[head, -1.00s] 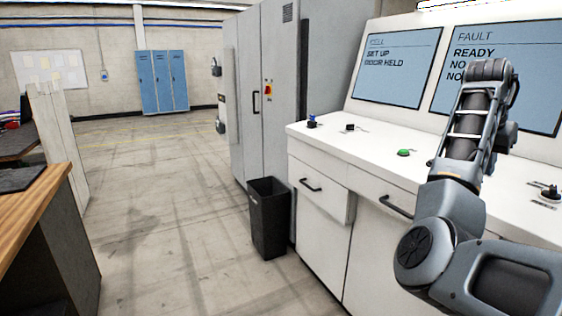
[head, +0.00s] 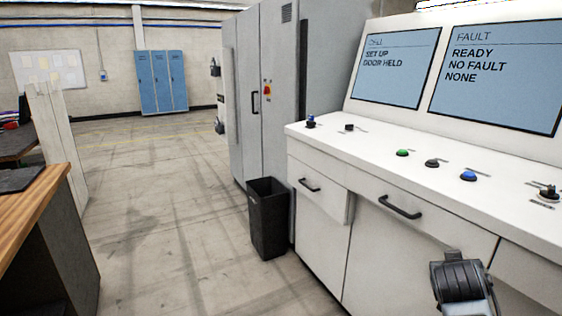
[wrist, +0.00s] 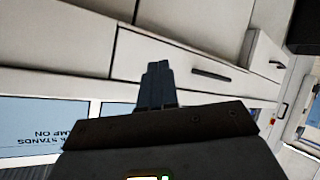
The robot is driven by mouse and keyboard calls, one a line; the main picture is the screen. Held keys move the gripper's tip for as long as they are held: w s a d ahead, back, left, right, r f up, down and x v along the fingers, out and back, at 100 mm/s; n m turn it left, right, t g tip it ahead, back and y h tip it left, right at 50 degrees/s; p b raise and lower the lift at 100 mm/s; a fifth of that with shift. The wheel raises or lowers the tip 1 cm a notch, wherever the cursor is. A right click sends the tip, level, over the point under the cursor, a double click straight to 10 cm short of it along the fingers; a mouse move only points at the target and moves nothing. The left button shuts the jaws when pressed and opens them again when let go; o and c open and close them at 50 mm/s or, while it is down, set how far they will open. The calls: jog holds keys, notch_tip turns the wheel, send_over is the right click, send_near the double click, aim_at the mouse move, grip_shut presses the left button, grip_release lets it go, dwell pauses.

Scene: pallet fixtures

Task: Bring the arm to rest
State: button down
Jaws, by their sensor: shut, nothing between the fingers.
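My gripper (wrist: 156,84) shows in the wrist view with its dark fingers together and nothing between them. White cabinet fronts and drawers lie beyond the fingers, and I see no contact with them. In the head view only a dark part of my arm shows at the bottom right, low in front of the console (head: 440,184). The fingers are not visible in the head view.
The console carries buttons, knobs and two screens reading SET UP, DOOR HELD, READY, NO FAULT, NONE. A black bin (head: 268,220) stands beside it, near a grey cabinet (head: 245,100). A wooden-topped bench (head: 35,215) is at left. The floor between is clear.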

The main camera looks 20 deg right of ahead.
jog(key=s+a+f+n+t+y, duration=0.35)
jog(key=s+a, duration=0.35)
jog(key=a, duration=0.4)
jog(key=s+a+f+n+t+y, duration=0.2)
jog(key=s+a+f+n+t, duration=0.15)
jog(key=s+a, duration=0.55)
jog(key=s+a+r+t+y, duration=0.1)
jog(key=s+a+r+y, duration=0.1)
jog(key=s+a+r, duration=0.3)
jog(key=s+a+r+t+y, duration=0.1)
jog(key=s+a+r+y, duration=0.2)
jog(key=s+a+r, duration=0.3)
jog(key=s+a, duration=0.4)
jog(key=s, duration=0.1)
jog(key=shift+s+a, duration=0.2)
jog(key=shift+a, duration=0.15)
